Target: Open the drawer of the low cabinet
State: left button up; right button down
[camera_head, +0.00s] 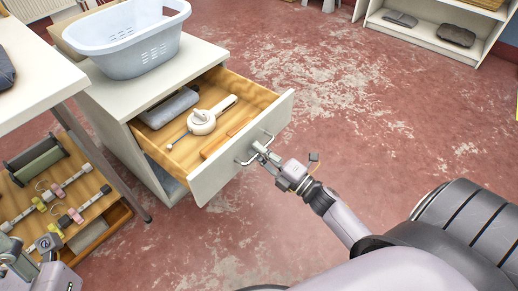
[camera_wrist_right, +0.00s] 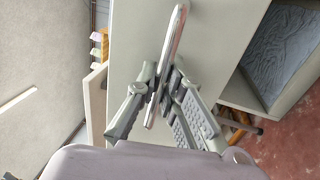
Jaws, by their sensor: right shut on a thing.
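The low cabinet (camera_head: 112,97) is off-white and stands left of centre in the head view. Its drawer (camera_head: 225,165) is pulled well out, showing a wooden inside. A metal bar handle (camera_head: 241,160) is on the drawer front. My right gripper (camera_head: 259,150) is shut on the handle. In the right wrist view the handle (camera_wrist_right: 172,50) runs between the fingers of the right gripper (camera_wrist_right: 166,92). My left gripper (camera_head: 22,251) shows at the lower left, away from the cabinet; its fingers are not clear.
The drawer holds a grey rolled item (camera_head: 169,108), a white round tool with a handle (camera_head: 202,121) and a wooden strip. A pale blue basket (camera_head: 130,45) stands on the cabinet. A white table (camera_head: 30,75) is at the left. The red floor right of the drawer is clear.

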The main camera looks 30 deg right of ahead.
jog(key=c, duration=2)
grip_release()
jog(key=shift+o, duration=0.2)
jog(key=v, duration=1.2)
